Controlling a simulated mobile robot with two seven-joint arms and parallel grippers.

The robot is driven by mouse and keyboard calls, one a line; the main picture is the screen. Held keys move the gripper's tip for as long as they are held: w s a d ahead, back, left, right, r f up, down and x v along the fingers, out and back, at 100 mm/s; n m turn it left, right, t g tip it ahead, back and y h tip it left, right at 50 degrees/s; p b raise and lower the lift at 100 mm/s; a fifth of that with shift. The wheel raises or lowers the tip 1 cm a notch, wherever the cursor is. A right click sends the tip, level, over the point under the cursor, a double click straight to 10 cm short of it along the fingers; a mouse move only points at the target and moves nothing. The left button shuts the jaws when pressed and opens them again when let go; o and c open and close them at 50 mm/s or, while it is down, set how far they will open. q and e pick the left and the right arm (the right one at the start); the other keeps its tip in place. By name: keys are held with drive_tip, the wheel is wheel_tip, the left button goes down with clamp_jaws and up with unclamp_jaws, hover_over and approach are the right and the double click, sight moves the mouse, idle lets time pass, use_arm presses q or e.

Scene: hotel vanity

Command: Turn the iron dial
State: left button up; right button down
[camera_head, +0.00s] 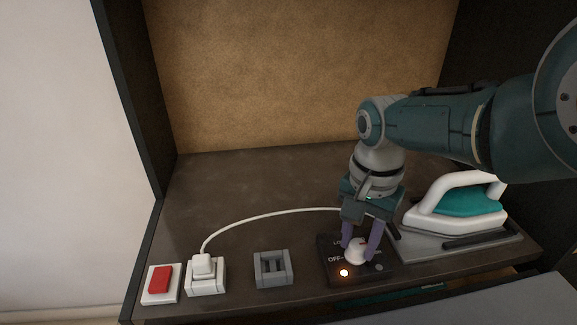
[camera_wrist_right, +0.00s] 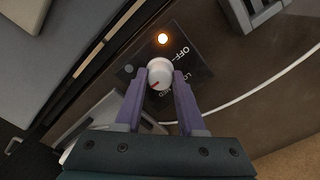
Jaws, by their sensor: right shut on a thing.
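The white iron dial (camera_head: 355,252) stands on a dark control plate (camera_head: 333,274) near the counter's front edge. In the right wrist view the dial (camera_wrist_right: 160,73) shows a red pointer mark, with OFF and partly hidden lettering around it. In the right wrist view the fingers (camera_wrist_right: 158,88) flank the dial. My left gripper is not in view.
A teal and white iron (camera_head: 462,205) rests on a grey stand (camera_head: 440,243) at the right. A grey socket block (camera_head: 273,268), a white plug (camera_head: 203,266) with a white cord, and a red switch (camera_head: 160,280) line the front left. The back left counter is clear.

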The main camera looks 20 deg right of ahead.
sight(359, 244)
drive_tip(key=c, duration=0.5)
unclamp_jaws()
wheel_tip(359, 244, up, 10)
drive_tip(key=p, duration=0.8)
drive_tip(key=shift+p, duration=0.35)
drive_tip(key=shift+f, duration=0.1)
